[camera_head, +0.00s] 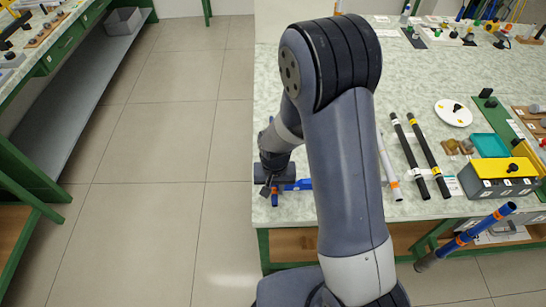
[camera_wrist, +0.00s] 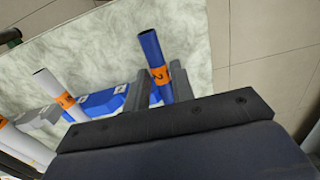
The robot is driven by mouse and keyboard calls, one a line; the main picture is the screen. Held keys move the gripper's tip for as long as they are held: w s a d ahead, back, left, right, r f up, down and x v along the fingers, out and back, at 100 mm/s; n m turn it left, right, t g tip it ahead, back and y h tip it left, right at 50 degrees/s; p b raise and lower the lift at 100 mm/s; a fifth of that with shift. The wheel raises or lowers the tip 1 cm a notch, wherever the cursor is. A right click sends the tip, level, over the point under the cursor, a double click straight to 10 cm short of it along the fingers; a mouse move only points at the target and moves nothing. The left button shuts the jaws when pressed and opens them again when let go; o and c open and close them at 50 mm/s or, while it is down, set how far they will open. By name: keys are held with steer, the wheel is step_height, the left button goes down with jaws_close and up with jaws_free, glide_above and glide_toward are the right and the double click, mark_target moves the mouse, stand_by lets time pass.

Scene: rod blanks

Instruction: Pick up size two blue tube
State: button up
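A blue block with white labels (camera_wrist: 103,102) lies left of the fingers and also shows in the head view (camera_head: 297,185).
Two black tubes (camera_head: 408,155) and a white tube (camera_head: 388,165) lie right of my arm. A yellow-topped grey box (camera_head: 497,178) and a long blue tube (camera_head: 465,238) are at the right.

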steer(key=c, duration=0.4)
steer(key=shift+r, duration=0.15)
